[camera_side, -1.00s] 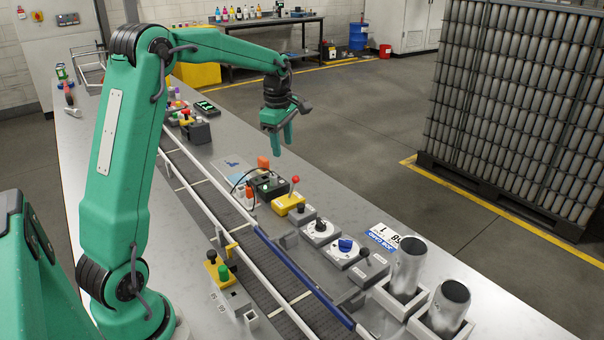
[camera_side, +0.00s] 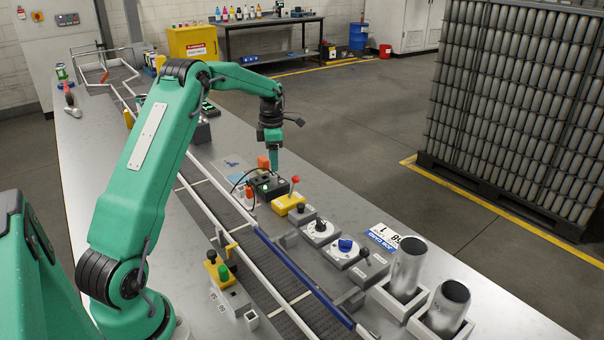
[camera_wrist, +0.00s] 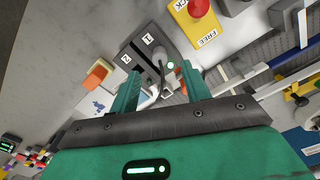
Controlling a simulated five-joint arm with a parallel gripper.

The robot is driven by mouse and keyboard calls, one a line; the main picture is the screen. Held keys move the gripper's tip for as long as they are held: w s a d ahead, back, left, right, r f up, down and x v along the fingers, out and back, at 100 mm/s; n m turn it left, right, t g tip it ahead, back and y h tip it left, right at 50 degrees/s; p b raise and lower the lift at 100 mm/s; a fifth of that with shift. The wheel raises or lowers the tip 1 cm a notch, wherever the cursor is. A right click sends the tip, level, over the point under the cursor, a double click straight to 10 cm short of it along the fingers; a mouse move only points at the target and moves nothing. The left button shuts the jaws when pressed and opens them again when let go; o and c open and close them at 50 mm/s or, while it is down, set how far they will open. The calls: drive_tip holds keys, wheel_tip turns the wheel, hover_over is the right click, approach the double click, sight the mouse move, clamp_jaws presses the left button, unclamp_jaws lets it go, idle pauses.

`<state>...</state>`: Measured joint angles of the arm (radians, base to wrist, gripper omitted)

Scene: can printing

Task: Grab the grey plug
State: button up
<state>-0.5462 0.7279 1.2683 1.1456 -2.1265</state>
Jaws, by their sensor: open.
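A dark socket box (camera_wrist: 146,53) carries labels 1 and 2 and a small green light. The grey plug (camera_wrist: 160,54) appears as a small light-grey piece at the box's label-1 side, with a cable running from it between my fingers. My gripper (camera_wrist: 158,74) is open, with its two green fingers on either side of the cable and reaching toward the box. In the side view my gripper (camera_side: 274,171) points down just above the socket box (camera_side: 270,187). There the plug is too small to tell apart, and whether the fingers touch anything is unclear.
An orange block (camera_side: 263,162) stands just behind the box, and an orange-red plug (camera_side: 249,191) lies at its left. The conveyor (camera_side: 222,201) runs along the left side.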

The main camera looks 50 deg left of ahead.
sight(273, 175)
drive_tip(key=shift+f, duration=0.8)
drive_tip(key=shift+f, duration=0.1)
drive_tip(key=shift+s+a+f, duration=0.1)
drive_tip(key=shift+f, duration=2.45)
clamp_jaws()
